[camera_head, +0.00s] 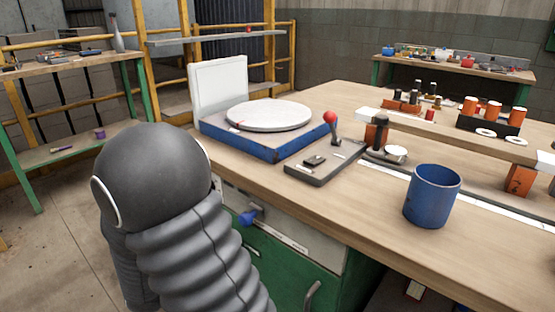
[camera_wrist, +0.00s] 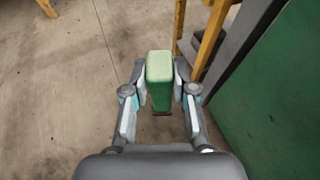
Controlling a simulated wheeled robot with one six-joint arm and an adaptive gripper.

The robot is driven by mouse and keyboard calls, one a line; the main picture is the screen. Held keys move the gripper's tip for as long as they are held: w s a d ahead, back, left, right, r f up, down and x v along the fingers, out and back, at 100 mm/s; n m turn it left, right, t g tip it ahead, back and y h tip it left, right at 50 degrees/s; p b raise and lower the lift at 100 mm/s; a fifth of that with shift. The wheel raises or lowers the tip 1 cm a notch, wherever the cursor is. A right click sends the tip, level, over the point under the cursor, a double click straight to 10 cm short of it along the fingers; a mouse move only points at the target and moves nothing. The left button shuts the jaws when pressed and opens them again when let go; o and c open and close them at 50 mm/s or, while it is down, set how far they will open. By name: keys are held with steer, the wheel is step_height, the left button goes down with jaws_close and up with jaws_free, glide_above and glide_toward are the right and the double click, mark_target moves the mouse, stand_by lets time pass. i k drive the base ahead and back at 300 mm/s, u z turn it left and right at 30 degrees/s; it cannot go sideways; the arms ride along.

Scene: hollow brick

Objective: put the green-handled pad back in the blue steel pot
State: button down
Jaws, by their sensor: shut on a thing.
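The blue steel pot (camera_head: 432,196) stands upright near the front right edge of the workbench. Its inside is mostly hidden from this angle. In the wrist view my gripper (camera_wrist: 160,92) is shut on the green handle of the pad (camera_wrist: 160,66), with one finger on each side. The gripper is over the concrete floor, beside the green cabinet front, away from the pot. The lower part of the pad is hardly visible below the handle. In the head view my arm shows at the lower left, and the gripper and pad are hidden.
The wooden bench top (camera_head: 340,215) is bare left of the pot. A blue-based turntable (camera_head: 268,128), a dark plate with a red-knobbed lever (camera_head: 330,160) and a raised shelf (camera_head: 450,133) with orange spools stand behind. The green cabinet (camera_wrist: 280,110) is right of my gripper.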

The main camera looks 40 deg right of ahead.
mark_target(426, 213)
steer(key=u, duration=0.05)
steer(key=k, duration=1.7)
